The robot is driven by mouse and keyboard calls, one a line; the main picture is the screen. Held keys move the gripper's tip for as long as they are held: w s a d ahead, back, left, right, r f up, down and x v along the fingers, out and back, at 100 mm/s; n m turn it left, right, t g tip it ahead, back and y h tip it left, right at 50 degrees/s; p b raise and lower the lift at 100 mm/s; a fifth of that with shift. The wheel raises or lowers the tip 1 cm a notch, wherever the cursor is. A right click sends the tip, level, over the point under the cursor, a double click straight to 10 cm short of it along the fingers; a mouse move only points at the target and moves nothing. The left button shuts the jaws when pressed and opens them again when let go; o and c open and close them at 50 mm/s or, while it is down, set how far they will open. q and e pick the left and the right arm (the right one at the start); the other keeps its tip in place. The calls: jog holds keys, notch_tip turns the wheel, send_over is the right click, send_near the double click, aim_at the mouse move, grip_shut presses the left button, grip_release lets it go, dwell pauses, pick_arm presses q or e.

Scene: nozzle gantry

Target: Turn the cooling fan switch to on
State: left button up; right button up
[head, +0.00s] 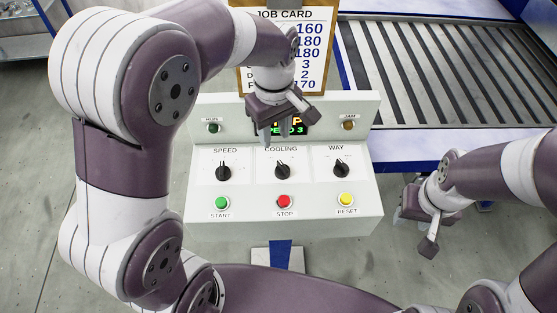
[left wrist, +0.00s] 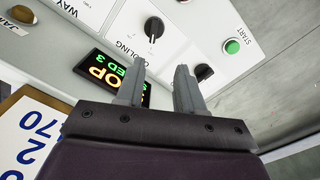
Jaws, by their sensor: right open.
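The cooling switch is a black knob (head: 283,170) under the COOLING label, in the middle of the sloped white panel (head: 240,213). It also shows in the left wrist view (left wrist: 153,27), beyond my fingertips. I cannot read its end positions. My left gripper (head: 274,138) is above the panel, just behind the cooling knob and in front of the display (head: 290,131). In the left wrist view its two fingers (left wrist: 161,68) are apart with nothing between them, not touching the knob. My right gripper (head: 410,212) is open and empty, to the right of the panel.
The SPEED knob (head: 223,171) and WAY knob (head: 341,168) flank the cooling knob. Green START (head: 222,202), red STOP (head: 284,201) and yellow RESET (head: 345,199) buttons line the front. A job card (head: 312,45) stands behind, and a roller conveyor (head: 430,75) lies back right.

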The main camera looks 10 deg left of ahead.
aim_at(280, 162)
pick_arm(q)
jog(key=f, duration=0.2)
jog(key=w+d+f+p, duration=0.1)
jog(key=f, duration=0.4)
jog(key=shift+w+d+f+p, duration=0.15)
jog(key=shift+w+d+p, duration=0.1)
jog(key=shift+d+p, duration=0.1)
jog(key=shift+s+a+f, duration=0.15)
jog(key=shift+a+f, duration=0.05)
jog(key=shift+f, duration=0.4)
jog(key=shift+s+a+f, duration=0.15)
jog(key=shift+a+f, duration=0.05)
jog(key=shift+f, duration=0.4)
jog(key=shift+s+a+f, duration=0.1)
jog(key=shift+f, duration=0.3)
jog(key=shift+w+d, duration=0.2)
jog(key=shift+d, duration=0.05)
grip_shut()
pick_arm(e)
jog(key=shift+w+d, duration=0.5)
